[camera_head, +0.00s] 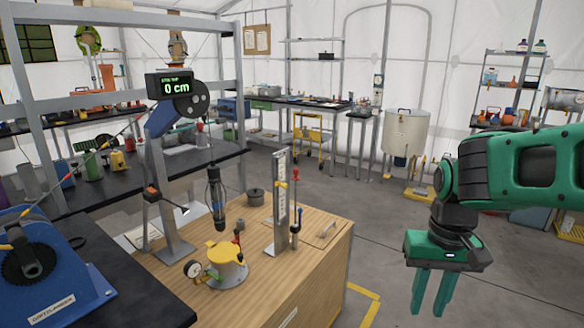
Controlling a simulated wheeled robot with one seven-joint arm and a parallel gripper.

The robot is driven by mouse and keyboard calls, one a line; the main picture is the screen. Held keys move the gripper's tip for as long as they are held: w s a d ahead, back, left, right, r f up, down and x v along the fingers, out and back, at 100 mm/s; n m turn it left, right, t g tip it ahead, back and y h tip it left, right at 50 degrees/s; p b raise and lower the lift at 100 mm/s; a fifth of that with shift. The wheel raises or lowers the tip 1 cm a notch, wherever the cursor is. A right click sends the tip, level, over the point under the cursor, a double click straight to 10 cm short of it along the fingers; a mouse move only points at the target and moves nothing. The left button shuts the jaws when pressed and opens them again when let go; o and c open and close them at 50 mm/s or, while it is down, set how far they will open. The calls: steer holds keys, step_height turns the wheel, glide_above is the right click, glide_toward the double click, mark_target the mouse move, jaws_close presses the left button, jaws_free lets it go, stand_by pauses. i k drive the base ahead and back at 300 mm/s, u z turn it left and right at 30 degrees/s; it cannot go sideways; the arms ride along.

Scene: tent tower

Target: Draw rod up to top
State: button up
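A thin upright rod with a red knob (295,174) stands beside a tall grey scale plate (281,205) on the wooden bench (320,262). A small blue part sits lower on this rod, near the bench top. A dark cylinder (216,200) hangs by a line from a blue stand, whose display (170,86) reads 0 cm. I cannot tell for sure which of these is the task's rod. My green gripper (429,308) points down, open and empty, in front of the floor to the right of the bench, well apart from everything on it.
A yellow-topped pot (226,262) with a dial gauge (193,268) stands at the bench front. A small dark lidded pot (255,196) is behind it. A blue winch-like machine (45,268) fills the lower left. The floor between bench and gripper is clear.

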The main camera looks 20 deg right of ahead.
mark_target(296, 172)
steer(key=i, duration=0.9)
